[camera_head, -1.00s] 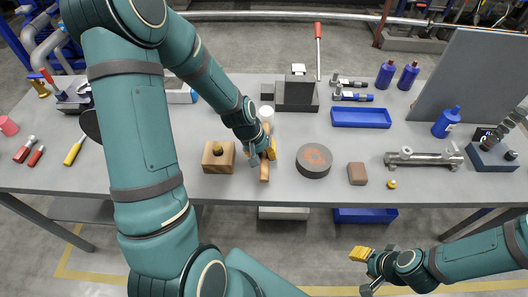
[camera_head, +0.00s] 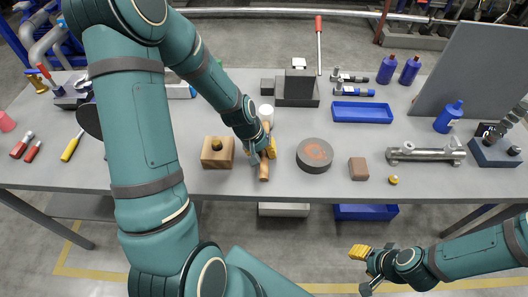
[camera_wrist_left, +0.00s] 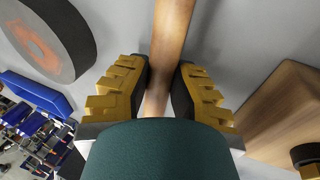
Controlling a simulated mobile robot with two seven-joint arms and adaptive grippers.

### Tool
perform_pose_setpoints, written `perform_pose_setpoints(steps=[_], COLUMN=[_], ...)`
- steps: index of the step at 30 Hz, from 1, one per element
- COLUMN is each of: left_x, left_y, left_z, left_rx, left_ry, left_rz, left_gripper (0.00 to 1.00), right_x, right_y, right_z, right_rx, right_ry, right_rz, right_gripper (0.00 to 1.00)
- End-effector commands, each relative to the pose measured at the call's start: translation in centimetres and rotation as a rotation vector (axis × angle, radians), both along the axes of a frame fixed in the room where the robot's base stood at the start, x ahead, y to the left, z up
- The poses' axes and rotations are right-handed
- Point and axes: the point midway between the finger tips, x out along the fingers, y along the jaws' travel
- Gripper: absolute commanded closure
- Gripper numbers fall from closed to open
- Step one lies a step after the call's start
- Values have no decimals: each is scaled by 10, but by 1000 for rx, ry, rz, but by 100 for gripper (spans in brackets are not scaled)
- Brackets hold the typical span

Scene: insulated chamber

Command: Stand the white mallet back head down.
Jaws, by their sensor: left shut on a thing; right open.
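The white mallet has a pale head (camera_head: 266,112) toward the back of the bench and a wooden handle (camera_head: 264,172) pointing to the front edge. My left gripper (camera_head: 263,152) is shut on the handle. In the left wrist view the handle (camera_wrist_left: 172,30) runs between the two yellow-padded fingers (camera_wrist_left: 160,88). The head is out of that view. Whether the mallet rests on the bench or is slightly raised, I cannot tell. My right gripper (camera_head: 364,270) is open and empty, low in front of the bench.
A wooden block with a dark knob (camera_head: 217,153) stands just left of the handle; a round grey disc (camera_head: 314,155) stands to the right. A grey block-shaped fixture (camera_head: 297,90) is behind. A brown block (camera_head: 358,169) and blue tray (camera_head: 362,112) lie further right.

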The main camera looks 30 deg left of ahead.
Motion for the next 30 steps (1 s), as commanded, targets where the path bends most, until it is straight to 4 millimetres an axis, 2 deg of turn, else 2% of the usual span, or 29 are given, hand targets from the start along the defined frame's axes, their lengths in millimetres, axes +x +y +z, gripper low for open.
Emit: perform_pose_setpoints(steps=[6, 7, 9, 21, 26, 30], left_x=[0, 0, 0, -1, -5, -11], left_y=[0, 0, 0, 1, 6, 13], left_z=[-4, -4, -4, 1, 21, 46], left_rx=[1, 1, 1, 0, 2, 2], left_ry=[-1, -2, -1, -1, -3, -5], left_rz=[-1, 0, -1, 0, 1, 2], left_gripper=[100, 69, 51, 51, 51, 51], right_x=[0, 0, 0, 0, 0, 0], right_y=[0, 0, 0, 0, 0, 0], right_z=[-4, -4, -3, -3, -3, -3], right_rx=[0, 0, 0, 0, 0, 0], right_ry=[0, 0, 0, 0, 0, 0], right_rz=[0, 0, 0, 0, 0, 0], right_gripper=[53, 53, 53, 53, 53, 53])
